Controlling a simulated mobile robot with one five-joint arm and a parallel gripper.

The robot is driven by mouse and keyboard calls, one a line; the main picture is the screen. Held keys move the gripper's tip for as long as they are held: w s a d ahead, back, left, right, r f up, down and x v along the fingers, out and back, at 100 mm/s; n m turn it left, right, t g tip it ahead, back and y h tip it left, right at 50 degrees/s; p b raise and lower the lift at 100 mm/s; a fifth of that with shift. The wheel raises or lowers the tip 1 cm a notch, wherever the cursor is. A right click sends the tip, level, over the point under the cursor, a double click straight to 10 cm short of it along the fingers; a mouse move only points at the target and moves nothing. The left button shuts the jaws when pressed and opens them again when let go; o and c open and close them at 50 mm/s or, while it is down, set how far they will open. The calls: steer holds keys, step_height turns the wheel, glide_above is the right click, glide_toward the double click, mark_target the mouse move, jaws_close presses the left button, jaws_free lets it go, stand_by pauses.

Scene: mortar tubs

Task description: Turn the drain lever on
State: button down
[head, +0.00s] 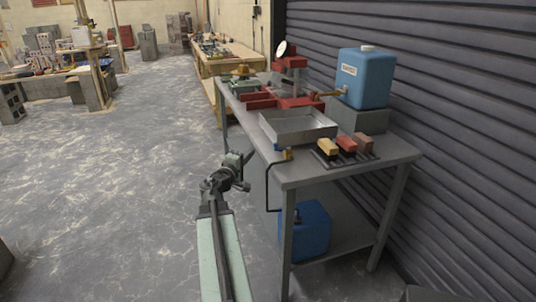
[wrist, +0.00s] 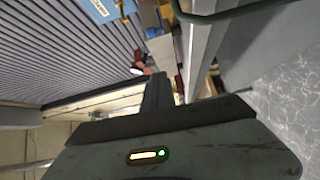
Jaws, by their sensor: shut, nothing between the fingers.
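A small drain valve (head: 288,155) of brass colour sits at the near left edge of the grey metal table, in front of the shallow metal tray (head: 297,126). Its blue lever (head: 279,147) shows beside it, small; I cannot tell its exact angle. A dark drain pipe (head: 267,186) bends down from the valve past the table edge. My gripper (head: 247,158) is left of the valve, apart from it, out over the floor. In the wrist view its dark fingers (wrist: 158,78) are together and hold nothing.
A blue tank (head: 365,80) stands on a grey block on the table. A rack of coloured blocks (head: 346,149) lies near the front. A blue canister (head: 306,227) is on the lower shelf. A ribbed shutter (head: 460,110) closes the right side. Floor left is clear.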

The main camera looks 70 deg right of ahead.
steer(key=shift+s+d+r, duration=0.1)
steer(key=shift+s+r, duration=0.05)
steer(key=s+d, duration=0.1)
steer(key=d, duration=0.2)
steer(key=s+d, duration=0.1)
steer(key=d, duration=0.1)
steer(key=s+d, duration=0.1)
steer(key=d, duration=0.2)
steer(key=shift+s+d, duration=0.2)
steer(key=shift+d, duration=0.15)
steer(key=shift+s+a, duration=0.2)
steer(key=shift+s, duration=0.35)
